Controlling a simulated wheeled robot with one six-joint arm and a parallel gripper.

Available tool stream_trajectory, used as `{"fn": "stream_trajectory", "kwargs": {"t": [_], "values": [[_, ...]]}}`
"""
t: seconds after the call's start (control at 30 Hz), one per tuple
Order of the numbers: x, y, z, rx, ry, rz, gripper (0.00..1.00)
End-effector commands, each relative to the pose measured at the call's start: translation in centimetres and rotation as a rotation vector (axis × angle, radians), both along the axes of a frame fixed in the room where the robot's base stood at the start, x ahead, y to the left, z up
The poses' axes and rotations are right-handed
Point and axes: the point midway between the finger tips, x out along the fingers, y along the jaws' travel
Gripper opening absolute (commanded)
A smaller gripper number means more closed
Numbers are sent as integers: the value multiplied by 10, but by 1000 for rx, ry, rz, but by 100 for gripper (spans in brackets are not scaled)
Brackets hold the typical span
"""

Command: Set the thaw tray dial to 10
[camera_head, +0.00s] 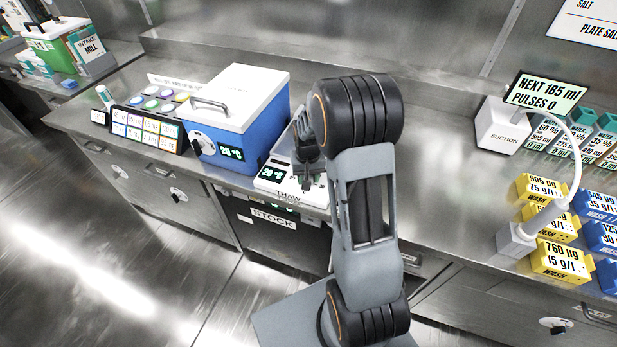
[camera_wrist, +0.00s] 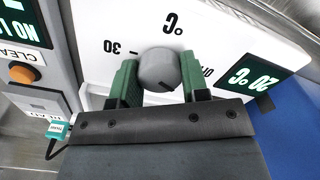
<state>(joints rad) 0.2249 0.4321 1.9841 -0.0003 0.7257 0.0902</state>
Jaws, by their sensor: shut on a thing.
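The thaw tray (camera_head: 268,187) is a white unit on the counter, labelled THAW, right of a blue box. In the wrist view its white panel (camera_wrist: 215,35) appears upside down. The grey round dial (camera_wrist: 158,68) has a dark pointer line at its lower side, partly hidden by my gripper. A 30 mark shows left of the dial and a partly hidden mark ending in 0 at right. The green display (camera_wrist: 256,77) appears to read 20 °C. My gripper (camera_wrist: 157,80) has its green fingers on both sides of the dial, shut on it. In the head view my gripper (camera_head: 310,172) is over the tray.
The blue box (camera_head: 240,125) with white lid and handle stands close at left. An orange button (camera_wrist: 24,73) and a teal tag (camera_wrist: 57,130) show at left in the wrist view. A suction unit (camera_head: 503,125) and yellow wash blocks (camera_head: 560,258) stand at right.

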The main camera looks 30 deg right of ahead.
Motion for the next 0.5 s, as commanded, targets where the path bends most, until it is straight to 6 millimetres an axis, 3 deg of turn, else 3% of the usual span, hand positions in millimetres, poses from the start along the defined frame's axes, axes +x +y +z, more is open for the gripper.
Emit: {"fn": "stream_trajectory", "kwargs": {"t": [0.5], "values": [[1,0,0,0,-3,-417,18]]}}
